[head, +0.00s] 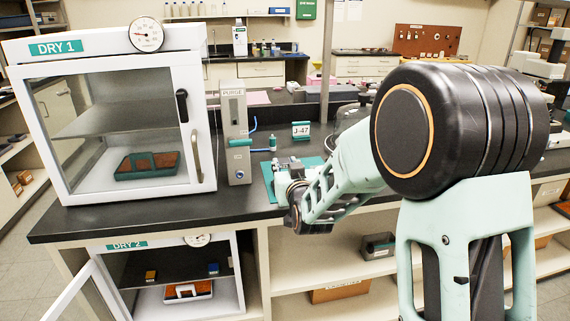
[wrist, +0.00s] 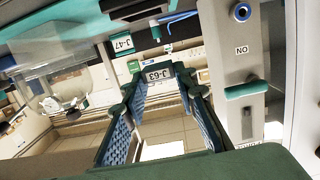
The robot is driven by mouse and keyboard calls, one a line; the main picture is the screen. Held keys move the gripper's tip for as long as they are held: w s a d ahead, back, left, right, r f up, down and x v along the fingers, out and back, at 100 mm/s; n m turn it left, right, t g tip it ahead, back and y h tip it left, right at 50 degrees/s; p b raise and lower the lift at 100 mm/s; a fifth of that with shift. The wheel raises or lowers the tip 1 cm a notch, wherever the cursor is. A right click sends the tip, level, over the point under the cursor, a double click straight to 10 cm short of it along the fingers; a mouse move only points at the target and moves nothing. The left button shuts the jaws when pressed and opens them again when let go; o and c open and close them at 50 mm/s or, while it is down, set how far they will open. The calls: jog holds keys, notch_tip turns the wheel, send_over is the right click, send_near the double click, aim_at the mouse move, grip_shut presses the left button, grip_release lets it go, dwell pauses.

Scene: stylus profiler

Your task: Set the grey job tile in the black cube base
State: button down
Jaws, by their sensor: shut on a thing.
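A dark grey tile (wrist: 158,71) with a white J-63 label sits between the two fingertips of my gripper (wrist: 156,84) in the wrist view. My gripper is shut on it, with blue ribbed pads on either side. In the head view my gripper (head: 292,192) is over the front edge of the counter, by a teal mat (head: 268,177). The tile cannot be made out clearly there. A dark block (wrist: 132,9) shows at the top of the wrist view, partly cut off; I cannot tell whether it is the black cube base.
A green holder labelled J-47 (head: 301,130) stands behind the mat. A grey purge unit (head: 235,135) and the white DRY 1 cabinet (head: 125,115), its door shut, stand to the left. Below, the DRY 2 cabinet (head: 235,270) has its door open. Shelves lie under the counter.

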jog(key=shift+f+b, duration=0.1)
jog(key=shift+b, duration=0.45)
notch_tip(320, 180, down, 5)
jog(key=b, duration=0.5)
jog(key=shift+s+f+b, duration=0.1)
jog(key=shift+f+b, duration=0.45)
jog(key=shift+b, duration=0.7)
dwell(0.4)
jog(key=shift+r, duration=0.1)
jog(key=shift+r, duration=0.55)
jog(key=c, duration=2.2)
grip_release()
grip_shut()
jog(key=shift+f+b, duration=0.65)
jog(key=shift+b, duration=0.4)
